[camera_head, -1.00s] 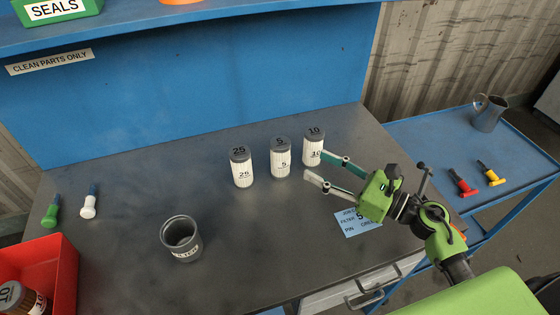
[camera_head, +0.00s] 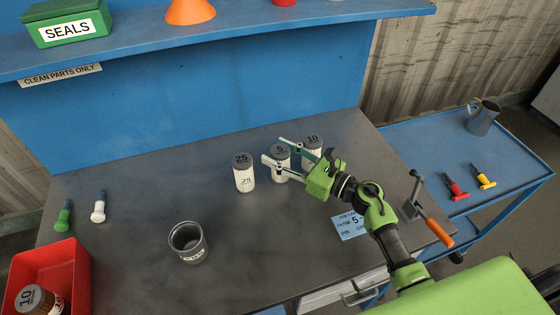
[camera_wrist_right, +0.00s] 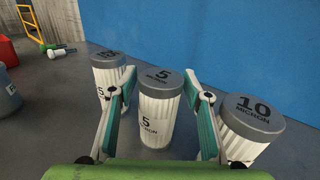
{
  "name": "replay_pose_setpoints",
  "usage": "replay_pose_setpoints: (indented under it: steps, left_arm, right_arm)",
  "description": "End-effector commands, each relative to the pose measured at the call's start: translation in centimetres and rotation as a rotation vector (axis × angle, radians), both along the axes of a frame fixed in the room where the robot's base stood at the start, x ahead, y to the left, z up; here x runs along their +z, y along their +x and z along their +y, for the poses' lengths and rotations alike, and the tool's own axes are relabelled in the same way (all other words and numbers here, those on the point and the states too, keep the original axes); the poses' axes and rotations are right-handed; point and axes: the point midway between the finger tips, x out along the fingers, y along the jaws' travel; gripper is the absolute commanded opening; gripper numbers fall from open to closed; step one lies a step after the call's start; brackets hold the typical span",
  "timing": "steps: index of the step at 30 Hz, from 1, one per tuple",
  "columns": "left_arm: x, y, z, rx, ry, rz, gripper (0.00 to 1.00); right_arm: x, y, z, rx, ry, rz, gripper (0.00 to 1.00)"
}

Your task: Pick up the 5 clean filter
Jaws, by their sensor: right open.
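The 5 filter (camera_head: 280,151) is a white pleated cylinder with a grey cap, standing upright on the grey bench between two like filters. My right gripper (camera_head: 276,150) is open, its fingers reaching to either side of the 5 filter. In the right wrist view the 5 filter (camera_wrist_right: 156,112) stands between the spread fingers (camera_wrist_right: 160,88), marked 5 MICRON; I cannot tell whether either finger touches it. The 25 filter (camera_head: 244,174) stands to its left and the 10 filter (camera_head: 313,147) to its right, close to the fingers. My left gripper is not in view.
A grey cup (camera_head: 188,243) stands at the front of the bench. A red bin (camera_head: 70,270) holds a dirty brown filter (camera_head: 37,300) at the left. A blue card (camera_head: 349,226) lies right of centre. A blue wall rises behind the filters.

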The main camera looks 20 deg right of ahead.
Motion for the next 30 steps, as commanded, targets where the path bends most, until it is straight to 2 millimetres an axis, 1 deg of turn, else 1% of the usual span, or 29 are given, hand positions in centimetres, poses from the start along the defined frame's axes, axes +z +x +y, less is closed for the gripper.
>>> replay_pose_setpoints:
  steps: [5, 9, 19, 23, 26, 29, 30]
  left_arm:
    - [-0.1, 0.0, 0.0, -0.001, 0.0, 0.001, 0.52]
    - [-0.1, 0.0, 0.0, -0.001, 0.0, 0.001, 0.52]
    - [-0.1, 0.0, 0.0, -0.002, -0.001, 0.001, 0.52]
    - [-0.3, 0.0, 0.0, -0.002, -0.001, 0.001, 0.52]
    - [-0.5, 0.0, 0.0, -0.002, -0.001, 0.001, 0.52]
    - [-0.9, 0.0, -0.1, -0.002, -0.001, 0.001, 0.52]
    - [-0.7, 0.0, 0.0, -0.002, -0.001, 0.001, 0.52]
  right_arm:
    - [-0.1, 0.0, 0.0, 0.0, -0.001, -0.001, 0.45]
    - [-0.1, 0.0, 0.0, 0.0, 0.0, 0.0, 0.13]
    - [0.0, 0.0, 0.0, 0.0, -0.001, -0.001, 0.13]
    - [0.6, 0.0, 0.0, 0.0, -0.003, -0.003, 0.13]
    - [1.4, 0.0, 0.0, 0.002, -0.005, -0.004, 0.13]
    - [3.0, 0.0, 0.0, 0.002, -0.007, -0.007, 0.13]
    - [3.7, -0.6, -0.1, 0.002, -0.008, -0.004, 0.13]
